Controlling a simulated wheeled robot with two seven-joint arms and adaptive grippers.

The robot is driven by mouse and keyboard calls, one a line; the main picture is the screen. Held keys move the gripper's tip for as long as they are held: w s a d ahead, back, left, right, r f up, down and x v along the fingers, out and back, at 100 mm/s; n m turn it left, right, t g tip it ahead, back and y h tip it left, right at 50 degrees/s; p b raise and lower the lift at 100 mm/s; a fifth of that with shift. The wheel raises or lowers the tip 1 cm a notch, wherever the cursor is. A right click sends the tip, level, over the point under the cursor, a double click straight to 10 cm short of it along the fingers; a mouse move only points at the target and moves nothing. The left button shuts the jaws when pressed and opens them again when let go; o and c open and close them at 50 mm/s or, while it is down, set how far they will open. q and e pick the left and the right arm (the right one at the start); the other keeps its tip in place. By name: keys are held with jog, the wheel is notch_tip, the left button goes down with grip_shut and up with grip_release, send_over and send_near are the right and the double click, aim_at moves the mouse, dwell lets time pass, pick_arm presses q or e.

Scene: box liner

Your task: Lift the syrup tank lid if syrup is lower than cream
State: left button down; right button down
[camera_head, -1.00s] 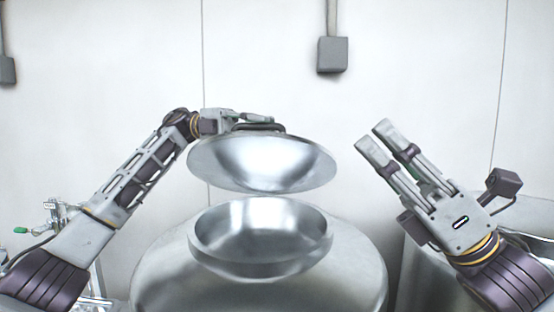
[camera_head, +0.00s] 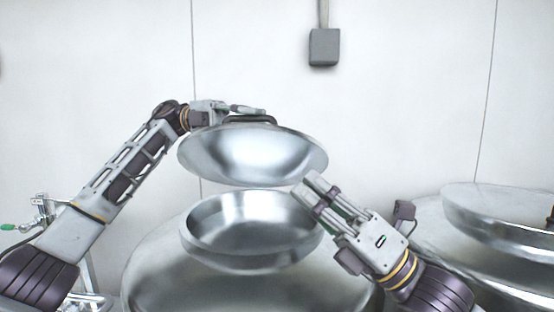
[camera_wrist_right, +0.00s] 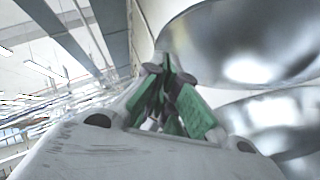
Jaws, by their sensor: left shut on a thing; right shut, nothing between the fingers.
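The domed silver lid (camera_head: 253,153) hangs above the open mouth (camera_head: 250,229) of a metal tank (camera_head: 160,270), with a clear gap between them. My left gripper (camera_head: 246,112) is shut on the lid's dark handle (camera_head: 250,120) at the top. My right gripper (camera_head: 314,184) is shut and empty, its fingertips by the right rim of the tank mouth in the head view. In the right wrist view its green-padded fingers (camera_wrist_right: 172,105) are together, with the lid (camera_wrist_right: 245,45) close to the right. No level inside the tank can be made out.
A second metal tank with a wide rim (camera_head: 500,213) stands at the right. A grey box (camera_head: 324,47) is fixed to the white wall. Pipe fittings with a green handle (camera_head: 22,227) stand at the far left.

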jog(key=shift+a+r, duration=0.1)
send_near(248, 131)
jog(key=shift+x, duration=2.3)
jog(key=shift+s+a, duration=0.1)
jog(key=shift+r, duration=0.1)
